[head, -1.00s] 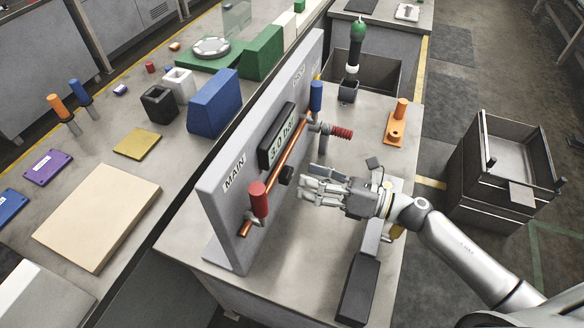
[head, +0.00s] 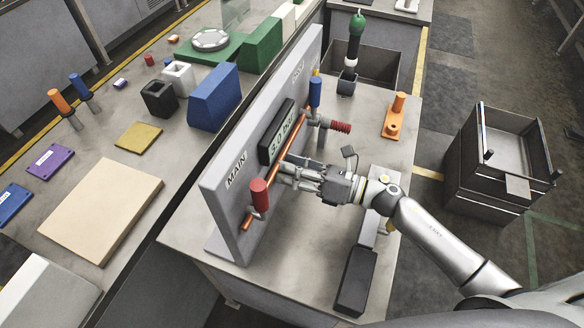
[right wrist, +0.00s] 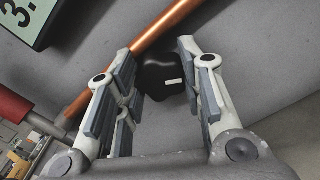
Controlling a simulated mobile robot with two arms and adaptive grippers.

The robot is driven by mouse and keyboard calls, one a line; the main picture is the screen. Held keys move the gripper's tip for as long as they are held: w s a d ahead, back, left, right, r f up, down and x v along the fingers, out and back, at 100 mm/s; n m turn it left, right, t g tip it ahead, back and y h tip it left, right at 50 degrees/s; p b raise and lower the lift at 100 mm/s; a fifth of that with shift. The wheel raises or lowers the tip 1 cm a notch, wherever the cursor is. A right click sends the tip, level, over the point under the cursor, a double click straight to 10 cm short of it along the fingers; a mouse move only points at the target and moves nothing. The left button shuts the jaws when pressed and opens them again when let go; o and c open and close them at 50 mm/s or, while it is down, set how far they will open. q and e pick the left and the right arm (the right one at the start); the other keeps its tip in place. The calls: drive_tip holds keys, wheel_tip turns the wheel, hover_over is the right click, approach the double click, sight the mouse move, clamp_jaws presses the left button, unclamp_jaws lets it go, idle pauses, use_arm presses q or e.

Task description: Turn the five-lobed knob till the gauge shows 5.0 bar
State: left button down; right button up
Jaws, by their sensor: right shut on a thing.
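The five-lobed knob (right wrist: 165,72) is black with a small white mark and sits on the grey panel (head: 222,205). My right gripper (head: 283,173) reaches it from the right and is shut on it. In the right wrist view, my right gripper's fingers (right wrist: 156,68) stand on both sides of the knob. In the head view the fingers hide the knob. The gauge (head: 276,132) is a dark box with a pale display that reads about 3.0 bar. Part of the gauge (right wrist: 30,18) shows a "3." in the right wrist view. My left gripper is not in view.
A copper pipe (head: 291,147) runs along the panel, close to the fingers. A red-handled valve (head: 260,194) and a blue-handled valve (head: 315,92) stick out from the panel. A dark box (head: 356,281) lies nearer.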

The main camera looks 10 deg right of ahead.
drive_tip(key=shift+c, duration=0.2)
drive_tip(key=shift+w+d+f+m+p, duration=0.1)
drive_tip(key=shift+m+p, duration=0.8)
drive_tip(key=shift+m, duration=3.05)
drive_tip(key=shift+f+m+p, duration=0.1)
drive_tip(key=shift+m+p, duration=0.75)
drive_tip(key=shift+m, duration=3.1)
drive_tip(key=o, duration=1)
